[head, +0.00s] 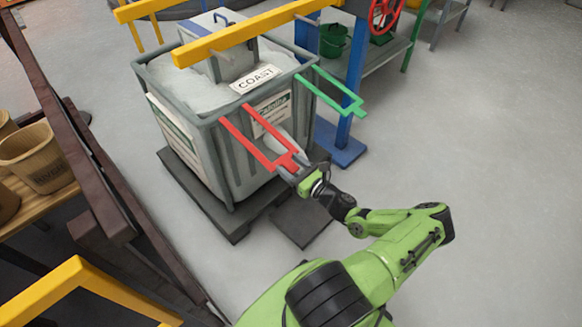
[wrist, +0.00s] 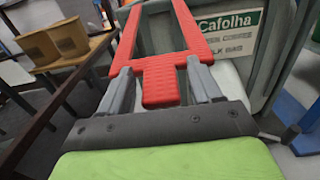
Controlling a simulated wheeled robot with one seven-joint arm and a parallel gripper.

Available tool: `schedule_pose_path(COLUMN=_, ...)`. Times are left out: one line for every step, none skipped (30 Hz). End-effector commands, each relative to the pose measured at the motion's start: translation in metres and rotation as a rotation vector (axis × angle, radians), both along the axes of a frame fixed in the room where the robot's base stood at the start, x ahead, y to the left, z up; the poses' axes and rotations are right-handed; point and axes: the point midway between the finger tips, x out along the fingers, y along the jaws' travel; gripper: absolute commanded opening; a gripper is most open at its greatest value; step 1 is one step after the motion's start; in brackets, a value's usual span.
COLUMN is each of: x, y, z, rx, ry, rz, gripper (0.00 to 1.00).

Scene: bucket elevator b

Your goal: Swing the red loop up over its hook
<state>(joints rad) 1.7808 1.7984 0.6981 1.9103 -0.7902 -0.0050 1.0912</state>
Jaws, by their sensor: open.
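The red loop (head: 247,143) is a flat U-shaped frame. It sticks out from the front of the grey bin (head: 228,150), tilted downward, with a short tab at its outer end. My gripper (head: 288,168) is at that tab. In the wrist view, my gripper (wrist: 161,88) has one finger on each side of the red loop's tab (wrist: 161,88), and its fingers are spread. The tab lies between the fingers; I cannot tell whether either finger touches it.
A similar green loop (head: 333,93) sticks out at the bin's right. A dark brown rail (head: 75,130) and a shelf with baskets (head: 38,158) stand left. The floor at right is clear.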

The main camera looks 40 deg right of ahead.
Motion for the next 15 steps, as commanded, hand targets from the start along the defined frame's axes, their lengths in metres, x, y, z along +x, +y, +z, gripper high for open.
schedule_pose_path(x=0.0006, y=0.0000, z=0.0001, rx=0.000, ry=0.000, rz=0.000, gripper=0.64)
schedule_pose_path(x=0.0006, y=-0.0001, z=0.0002, rx=0.000, ry=0.000, rz=0.000, gripper=0.64)
schedule_pose_path(x=0.0005, y=-0.0001, z=0.0003, rx=0.000, ry=0.000, rz=0.000, gripper=0.64)
schedule_pose_path(x=0.0004, y=-0.0001, z=0.0004, rx=0.000, ry=0.000, rz=0.000, gripper=0.64)
schedule_pose_path(x=0.0004, y=-0.0001, z=0.0004, rx=0.000, ry=0.000, rz=0.000, gripper=0.64)
schedule_pose_path(x=0.0003, y=-0.0001, z=0.0004, rx=0.000, ry=0.000, rz=0.000, gripper=0.62)
schedule_pose_path(x=0.0002, y=-0.0001, z=0.0004, rx=0.000, ry=0.000, rz=0.000, gripper=0.58)
schedule_pose_path(x=0.0002, y=-0.0001, z=0.0004, rx=0.000, ry=0.000, rz=0.000, gripper=0.53)
schedule_pose_path(x=0.0001, y=-0.0001, z=0.0004, rx=0.000, ry=0.000, rz=0.000, gripper=0.47)
schedule_pose_path(x=0.0001, y=-0.0001, z=0.0004, rx=0.000, ry=0.000, rz=0.000, gripper=0.42)
schedule_pose_path(x=0.0001, y=-0.0001, z=0.0004, rx=0.000, ry=0.000, rz=0.000, gripper=0.38)
schedule_pose_path(x=0.0000, y=-0.0001, z=0.0004, rx=0.000, ry=0.000, rz=0.000, gripper=0.32)
schedule_pose_path(x=0.0000, y=-0.0001, z=0.0004, rx=0.000, ry=0.000, rz=0.000, gripper=0.27)
schedule_pose_path(x=0.0000, y=-0.0001, z=0.0004, rx=0.000, ry=0.000, rz=0.000, gripper=0.22)
schedule_pose_path(x=0.0000, y=-0.0002, z=0.0004, rx=0.000, ry=0.000, rz=0.000, gripper=0.16)
